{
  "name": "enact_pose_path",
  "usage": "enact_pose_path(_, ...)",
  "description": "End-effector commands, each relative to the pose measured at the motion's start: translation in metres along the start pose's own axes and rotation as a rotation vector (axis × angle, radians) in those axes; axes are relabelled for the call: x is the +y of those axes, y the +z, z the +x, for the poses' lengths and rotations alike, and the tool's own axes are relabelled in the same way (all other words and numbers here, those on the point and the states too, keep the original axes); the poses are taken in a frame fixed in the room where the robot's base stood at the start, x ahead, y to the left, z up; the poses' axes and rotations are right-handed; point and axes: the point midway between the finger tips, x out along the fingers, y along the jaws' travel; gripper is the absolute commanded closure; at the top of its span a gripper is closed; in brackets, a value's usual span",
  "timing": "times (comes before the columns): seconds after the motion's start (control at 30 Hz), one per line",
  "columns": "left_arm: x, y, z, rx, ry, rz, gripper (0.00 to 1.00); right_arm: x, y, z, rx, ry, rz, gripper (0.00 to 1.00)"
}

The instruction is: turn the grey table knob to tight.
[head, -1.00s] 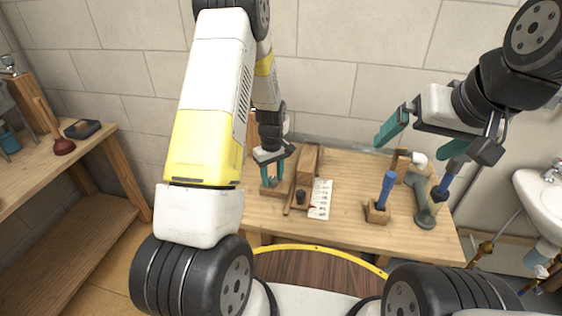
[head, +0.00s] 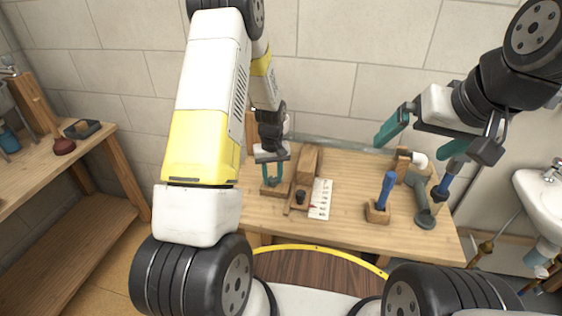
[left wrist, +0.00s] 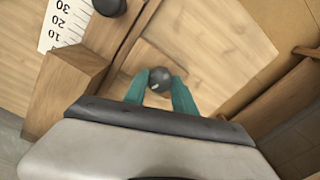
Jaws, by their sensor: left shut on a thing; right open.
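The grey knob (left wrist: 160,80) is a dark round ball with a small light mark, on a wooden base (left wrist: 150,62) on the bench. In the left wrist view it sits between the two teal fingertips of my left gripper (left wrist: 159,84), which is shut on it. In the head view my left gripper (head: 272,181) points down at the left part of the workbench (head: 340,207), and its fingers mostly hide the knob. My right gripper (head: 424,138) is open and empty, raised above the right side of the bench.
Beside the knob stand a wooden block (head: 308,160), a small dark knob (head: 300,196) and a white scale card (head: 320,199). A blue-handled tool (head: 387,188) in a wooden holder and a grey pipe piece (head: 421,203) are farther right.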

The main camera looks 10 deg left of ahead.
Motion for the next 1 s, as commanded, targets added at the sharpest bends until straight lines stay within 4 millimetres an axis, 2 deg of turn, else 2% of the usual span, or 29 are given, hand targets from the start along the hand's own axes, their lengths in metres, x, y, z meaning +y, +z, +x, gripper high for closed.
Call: enact_pose_path(1.0,-0.0003,-0.0002,-0.0003,0.001,0.000,0.945,1.00,0.0000,0.0000,0.0000,0.000,0.000,0.000,0.00)
